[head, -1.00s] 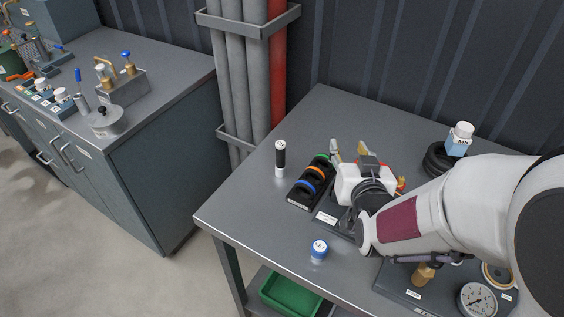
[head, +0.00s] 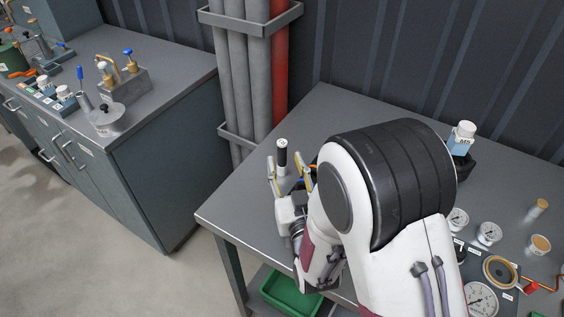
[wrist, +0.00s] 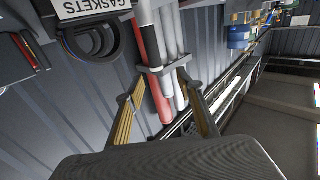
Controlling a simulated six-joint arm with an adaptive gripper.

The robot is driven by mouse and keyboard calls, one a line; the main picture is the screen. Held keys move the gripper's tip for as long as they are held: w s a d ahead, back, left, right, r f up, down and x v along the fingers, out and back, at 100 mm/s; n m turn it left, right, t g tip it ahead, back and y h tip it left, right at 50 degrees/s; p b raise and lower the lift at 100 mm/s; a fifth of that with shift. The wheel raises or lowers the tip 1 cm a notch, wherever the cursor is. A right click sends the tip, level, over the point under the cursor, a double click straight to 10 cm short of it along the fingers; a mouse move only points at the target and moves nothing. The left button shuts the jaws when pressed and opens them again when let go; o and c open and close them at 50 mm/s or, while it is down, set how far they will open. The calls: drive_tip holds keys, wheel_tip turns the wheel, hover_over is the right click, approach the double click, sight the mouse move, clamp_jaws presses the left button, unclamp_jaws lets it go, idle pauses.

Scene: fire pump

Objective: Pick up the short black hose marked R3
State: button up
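A short black cylinder (head: 282,154) with a pale end stands upright on the grey table, towards its left back edge. It may be the hose, but I cannot read an R3 mark. My gripper (head: 287,168) is open, its yellow-padded fingers spread, and the cylinder appears between or just behind the fingertips in the head view. I cannot tell the depth gap. My arm hides the rack and the blue-capped item.
A blue-and-white bottle (head: 463,138) stands at the back right. Several gauges (head: 489,232) lie on the right side. A green bin (head: 290,295) is below the table. Wall pipes (head: 240,85) rise behind the table. The table's left front area is clear.

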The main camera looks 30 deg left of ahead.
sight(283, 147)
drive_tip(key=shift+a, duration=0.1)
idle(0.3)
drive_tip(key=shift+x, duration=1.25)
drive_tip(key=shift+w, duration=0.1)
drive_tip(key=shift+d+x, duration=0.2)
drive_tip(key=shift+x, duration=2.3)
drive_tip(key=shift+w+f, duration=0.1)
drive_tip(key=shift+w, duration=0.1)
clamp_jaws()
